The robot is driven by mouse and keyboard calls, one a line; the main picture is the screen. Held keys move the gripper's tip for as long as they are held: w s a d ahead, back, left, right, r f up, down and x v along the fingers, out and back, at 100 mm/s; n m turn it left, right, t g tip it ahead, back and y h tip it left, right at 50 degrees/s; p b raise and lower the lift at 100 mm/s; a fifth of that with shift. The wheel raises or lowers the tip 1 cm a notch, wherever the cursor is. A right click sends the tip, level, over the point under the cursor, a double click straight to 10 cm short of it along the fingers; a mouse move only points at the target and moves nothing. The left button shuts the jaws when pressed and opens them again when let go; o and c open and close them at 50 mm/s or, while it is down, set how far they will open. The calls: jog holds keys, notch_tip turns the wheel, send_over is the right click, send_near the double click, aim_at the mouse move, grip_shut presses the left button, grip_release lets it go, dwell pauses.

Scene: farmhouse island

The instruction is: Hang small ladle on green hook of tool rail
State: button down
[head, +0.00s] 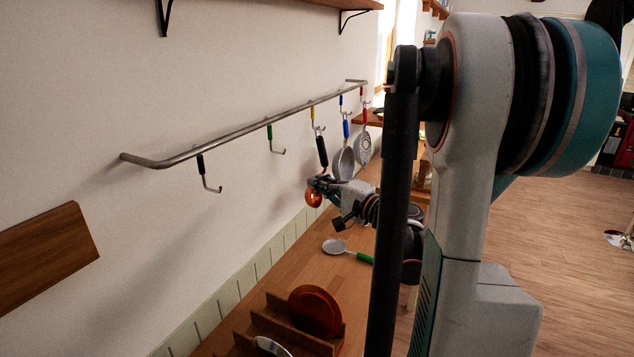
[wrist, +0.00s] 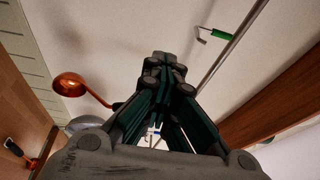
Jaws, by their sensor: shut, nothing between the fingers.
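The tool rail (head: 240,133) runs along the wall with several coloured hooks. Its green hook (head: 270,134) is empty; it also shows in the wrist view (wrist: 220,40). A green-handled ladle-like utensil (head: 336,246) with a grey bowl lies on the counter. An orange ladle (head: 314,197) appears to hang by its black handle (head: 322,152) from the yellow hook (head: 313,113); its bowl shows in the wrist view (wrist: 70,84). I cannot tell which is the small ladle. My gripper (head: 322,183) is shut and empty close to the orange ladle; contact is unclear.
A blue-handled utensil (head: 346,160) and a skimmer (head: 363,148) hang at the far end. The black hook (head: 203,166) is empty. A wooden rack (head: 262,325) holding a red-brown disc (head: 315,311) stands on the near counter. A wooden board (head: 42,254) is on the wall.

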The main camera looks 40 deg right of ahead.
jog(key=w+a+f, duration=0.1)
jog(key=w+a, duration=0.2)
jog(key=w, duration=0.7)
jog(key=shift+w+a+f+b, duration=0.25)
jog(key=shift+a+f+b, duration=0.05)
jog(key=shift+b, duration=0.05)
dwell(0.8)
